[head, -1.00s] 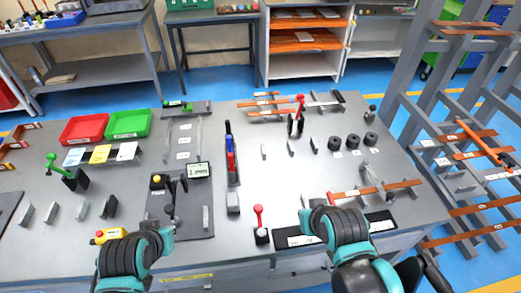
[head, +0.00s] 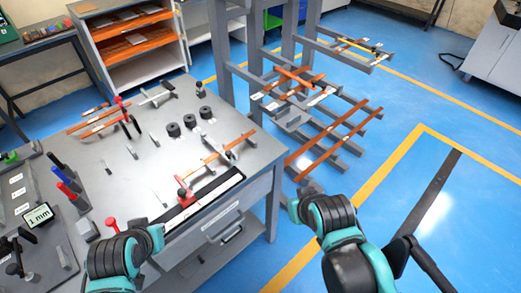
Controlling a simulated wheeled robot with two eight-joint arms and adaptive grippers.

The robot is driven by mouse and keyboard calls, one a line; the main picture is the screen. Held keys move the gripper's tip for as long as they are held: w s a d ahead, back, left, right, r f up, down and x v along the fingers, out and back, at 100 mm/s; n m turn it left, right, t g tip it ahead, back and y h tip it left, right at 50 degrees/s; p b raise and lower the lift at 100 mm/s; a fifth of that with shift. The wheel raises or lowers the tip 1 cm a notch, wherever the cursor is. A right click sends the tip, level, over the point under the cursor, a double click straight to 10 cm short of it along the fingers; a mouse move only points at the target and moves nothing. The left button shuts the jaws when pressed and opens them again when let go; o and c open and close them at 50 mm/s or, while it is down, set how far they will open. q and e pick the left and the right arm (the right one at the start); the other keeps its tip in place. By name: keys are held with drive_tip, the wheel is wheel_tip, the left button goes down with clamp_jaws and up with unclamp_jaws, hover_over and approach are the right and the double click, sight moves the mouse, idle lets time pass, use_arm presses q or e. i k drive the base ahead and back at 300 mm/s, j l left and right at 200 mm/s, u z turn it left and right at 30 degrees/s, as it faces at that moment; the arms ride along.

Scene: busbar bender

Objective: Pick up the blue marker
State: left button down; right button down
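The blue marker (head: 62,174) stands in a narrow holder near the left side of the grey workbench (head: 142,185) in the head view. A dark marker (head: 56,160) is just behind it and a red marker (head: 69,187) just in front. The blue marker's lower part is hidden. My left arm shows at the lower left, in front of the bench edge, and my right arm at the lower centre, over the floor. Both are to the right of the blue marker. I see arm links only; no gripper fingertips can be made out.
A red-knobbed lever (head: 112,225) stands near my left arm. Black round parts (head: 190,121), copper bars and another red lever (head: 122,110) stand on the bench. A grey rack with copper bars (head: 305,158) is beyond its right end. The blue floor at right is largely open.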

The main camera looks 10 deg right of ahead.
sight(54, 169)
drive_tip(key=k+j+u, duration=0.1)
drive_tip(key=u, duration=0.3)
drive_tip(key=j+u, duration=0.4)
drive_tip(key=i+j+u, duration=0.2)
drive_tip(key=i, duration=0.35)
drive_tip(key=l, duration=0.1)
